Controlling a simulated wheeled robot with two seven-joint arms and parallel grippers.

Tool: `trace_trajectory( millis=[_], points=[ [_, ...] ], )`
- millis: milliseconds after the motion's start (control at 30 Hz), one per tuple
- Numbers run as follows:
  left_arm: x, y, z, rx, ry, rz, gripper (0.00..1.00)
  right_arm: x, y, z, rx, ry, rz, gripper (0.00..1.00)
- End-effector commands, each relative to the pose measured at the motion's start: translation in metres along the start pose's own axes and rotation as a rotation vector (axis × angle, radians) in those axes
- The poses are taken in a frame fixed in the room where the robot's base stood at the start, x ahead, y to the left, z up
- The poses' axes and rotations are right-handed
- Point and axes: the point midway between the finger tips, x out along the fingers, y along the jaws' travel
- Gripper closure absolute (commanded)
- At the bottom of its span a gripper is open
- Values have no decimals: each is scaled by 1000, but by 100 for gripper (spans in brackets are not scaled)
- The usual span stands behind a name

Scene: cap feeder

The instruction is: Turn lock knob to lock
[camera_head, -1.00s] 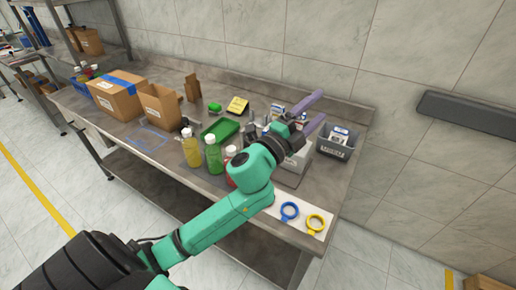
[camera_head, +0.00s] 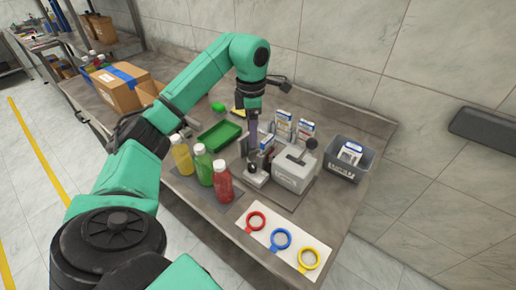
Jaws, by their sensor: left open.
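A light grey box-shaped unit (camera_head: 292,174), which looks like the cap feeder, stands on the bench with a black handle on top. A dark round knob (camera_head: 311,144) shows at its back right; I cannot tell for sure if this is the lock knob, nor how it is turned. A smaller grey fixture (camera_head: 257,178) stands left of the unit. My left gripper (camera_head: 252,141) points down above and behind this fixture, left of the grey unit. Its purple fingers overlap in this view; it is open, and I see nothing held. My right gripper is out of view.
Yellow, green and red bottles (camera_head: 222,182) stand front left of the fixture. A green tray (camera_head: 219,136) lies behind them. A white board (camera_head: 267,238) with red, blue and yellow rings is at the front edge. A grey bin (camera_head: 344,172) stands right; white-blue boxes (camera_head: 283,121) stand behind.

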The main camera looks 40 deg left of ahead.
Motion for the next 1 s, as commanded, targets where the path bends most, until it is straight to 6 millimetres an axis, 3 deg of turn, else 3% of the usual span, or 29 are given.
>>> trace_trajectory(
  millis=[33, 200, 400, 567, 800, 833, 867, 1000],
  points=[
    [19, -1, 0, 1, 2, -4, 31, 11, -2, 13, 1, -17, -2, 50],
    [58, -2, 0, 0, 3, -6, 31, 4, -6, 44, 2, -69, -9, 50],
    [106, -2, 1, 2, -1, -6, 31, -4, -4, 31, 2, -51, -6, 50],
    [125, -2, 2, 1, -3, -2, 31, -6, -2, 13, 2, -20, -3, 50],
    [129, -1, 2, 1, -4, -1, 31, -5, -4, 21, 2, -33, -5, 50],
    [129, -1, 2, 1, -4, -1, 35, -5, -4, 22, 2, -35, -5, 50],
    [129, -1, 2, 1, -4, -1, 46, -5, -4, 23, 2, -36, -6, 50],
    [128, -1, 2, 2, -4, -1, 100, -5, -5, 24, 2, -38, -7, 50]
  ],
)
